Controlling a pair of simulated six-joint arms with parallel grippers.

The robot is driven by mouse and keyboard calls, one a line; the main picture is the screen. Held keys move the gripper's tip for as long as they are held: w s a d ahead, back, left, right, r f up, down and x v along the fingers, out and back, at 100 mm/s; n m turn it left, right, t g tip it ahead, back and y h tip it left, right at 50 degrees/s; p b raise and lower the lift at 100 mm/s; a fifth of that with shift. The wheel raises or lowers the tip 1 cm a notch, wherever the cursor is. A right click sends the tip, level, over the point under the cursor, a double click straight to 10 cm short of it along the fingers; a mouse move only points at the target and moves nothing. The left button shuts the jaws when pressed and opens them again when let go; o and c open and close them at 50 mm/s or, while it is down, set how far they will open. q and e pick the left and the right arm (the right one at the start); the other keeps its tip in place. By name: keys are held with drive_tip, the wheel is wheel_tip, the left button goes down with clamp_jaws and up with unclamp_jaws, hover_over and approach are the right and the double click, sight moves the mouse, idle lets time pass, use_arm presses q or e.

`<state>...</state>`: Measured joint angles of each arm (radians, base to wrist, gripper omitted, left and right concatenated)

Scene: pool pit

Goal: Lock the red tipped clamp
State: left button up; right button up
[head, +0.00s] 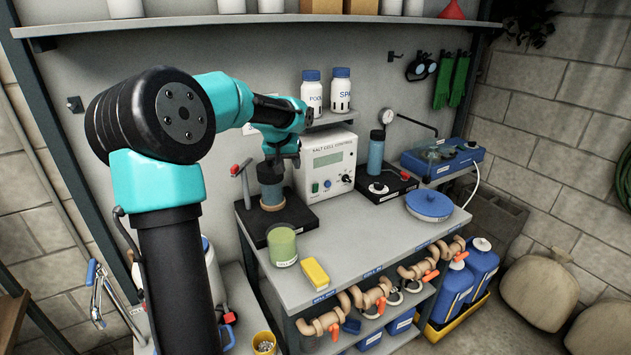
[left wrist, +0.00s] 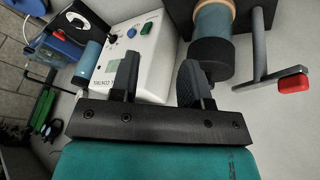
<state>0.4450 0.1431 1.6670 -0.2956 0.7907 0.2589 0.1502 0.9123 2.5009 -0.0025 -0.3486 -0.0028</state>
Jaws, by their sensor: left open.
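The red tipped clamp (head: 241,170) stands at the left edge of a black base on the bench, beside a blue-grey cylinder (head: 271,190). In the left wrist view the clamp's grey bar and red tip (left wrist: 295,84) show at the right, with the black-capped cylinder (left wrist: 210,50) left of them. My left gripper (head: 277,158) is above the cylinder in the head view, right of the clamp's red tip. In the left wrist view the gripper (left wrist: 158,72) is open, its fingers apart with nothing held between them. The clamp's lower part is partly hidden. My right gripper is out of view.
A white salt cell control box (head: 327,162) stands right of the cylinder. A green-grey cup (head: 282,246) and a yellow block (head: 315,273) are in front. A blue bottle (head: 376,153) and a round blue lid (head: 429,206) are further right. The front middle of the bench is clear.

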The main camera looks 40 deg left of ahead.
use_arm(q)
drive_tip(key=w+d+f, duration=0.4)
drive_tip(key=d+f, duration=0.1)
drive_tip(key=d, duration=0.2)
drive_tip(key=shift+w+h, duration=0.15)
drive_tip(key=shift+h, duration=0.25)
